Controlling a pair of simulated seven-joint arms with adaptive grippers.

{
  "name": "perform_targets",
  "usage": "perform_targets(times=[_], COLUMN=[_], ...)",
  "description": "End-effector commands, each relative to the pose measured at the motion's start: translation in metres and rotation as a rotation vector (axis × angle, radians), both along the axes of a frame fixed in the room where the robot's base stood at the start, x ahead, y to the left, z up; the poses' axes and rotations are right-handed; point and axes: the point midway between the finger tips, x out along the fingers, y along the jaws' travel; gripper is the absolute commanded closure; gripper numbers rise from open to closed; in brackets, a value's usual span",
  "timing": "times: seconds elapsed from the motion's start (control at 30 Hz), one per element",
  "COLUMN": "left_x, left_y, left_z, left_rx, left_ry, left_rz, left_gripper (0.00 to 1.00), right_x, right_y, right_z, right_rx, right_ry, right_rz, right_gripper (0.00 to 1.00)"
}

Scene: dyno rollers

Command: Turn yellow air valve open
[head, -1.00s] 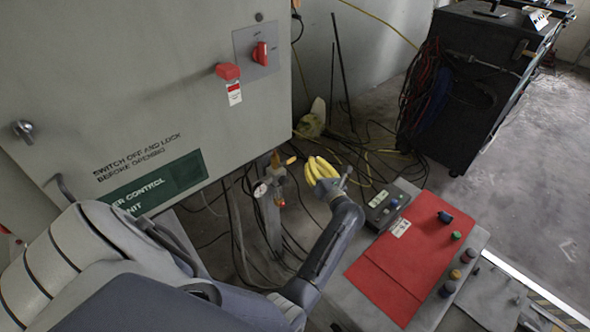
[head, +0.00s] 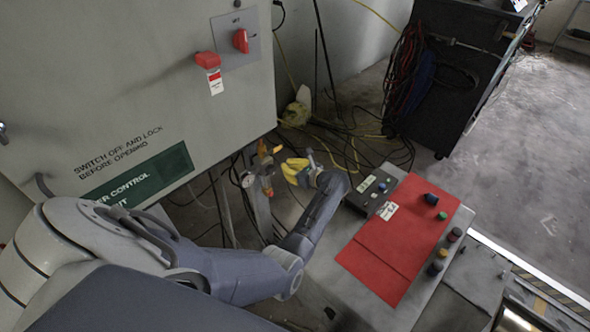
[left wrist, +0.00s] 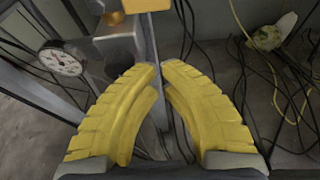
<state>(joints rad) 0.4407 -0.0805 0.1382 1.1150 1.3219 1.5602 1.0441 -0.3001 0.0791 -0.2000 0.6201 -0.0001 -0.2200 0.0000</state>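The yellow valve handle (head: 262,148) is on a small air unit with a round gauge (head: 247,179), below the grey cabinet's lower right corner. My right gripper is not in view.
The grey cabinet (head: 110,70) with red switches stands at left. A bench with a red panel (head: 392,245), buttons and a dark control box (head: 375,189) is right of my left forearm. Loose cables (head: 345,140) cover the floor behind. A black cart (head: 450,80) stands at the back right.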

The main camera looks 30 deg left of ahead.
Motion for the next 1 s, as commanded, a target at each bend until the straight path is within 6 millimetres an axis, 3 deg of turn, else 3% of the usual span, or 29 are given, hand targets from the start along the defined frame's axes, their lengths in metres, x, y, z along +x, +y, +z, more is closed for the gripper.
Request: perform_targets(times=[0.27,0.6,1.0], left_x=[0.006,0.006,0.006], left_y=[0.034,0.032,0.032], left_z=[-0.010,0.022,0.029], left_rx=[0.001,0.001,0.000], left_ry=[0.001,-0.002,0.000], left_rz=[0.000,0.000,-0.001], left_gripper=[1.00,1.00,1.00], right_x=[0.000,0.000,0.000], right_y=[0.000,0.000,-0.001], right_z=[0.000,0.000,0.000], right_rx=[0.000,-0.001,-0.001], right_ry=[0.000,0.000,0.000], right_rz=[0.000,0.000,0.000], right_gripper=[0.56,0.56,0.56])
